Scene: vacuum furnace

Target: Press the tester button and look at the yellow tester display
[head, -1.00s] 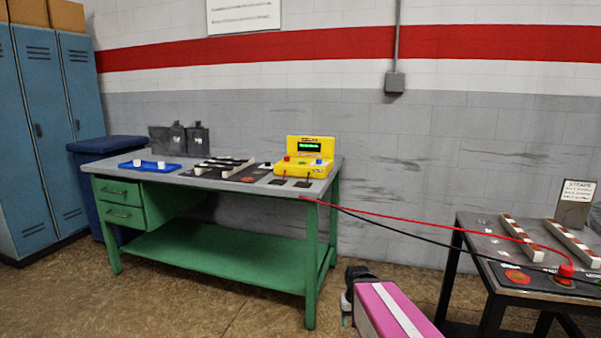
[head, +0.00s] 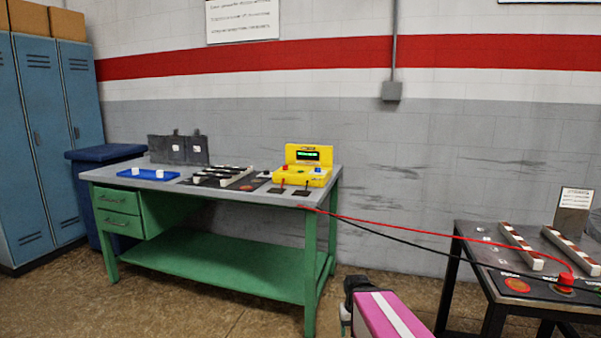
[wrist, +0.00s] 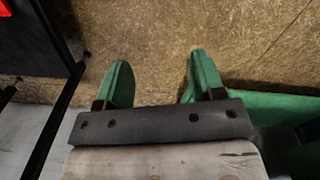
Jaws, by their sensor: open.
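The yellow tester (head: 302,166) stands on the right end of the green workbench (head: 240,268) in the head view. Its small dark display (head: 307,155) shows green characters too small to read. Coloured spots, red (head: 285,168) and blue (head: 317,170), sit on its front; which part is the button I cannot tell. My gripper (wrist: 156,80) shows in the wrist view with two green fingers apart and nothing between them, above the brown floor. In the head view my arm is low, in front of the bench's right end, well away from the tester.
A second dark table (head: 520,280) with striped bars stands at the right. Red (head: 420,228) and black cables hang between the two tables. A blue tray (head: 148,174) lies on the bench's left side. Blue lockers (head: 50,130) and a bin stand at the left. Open floor lies in front.

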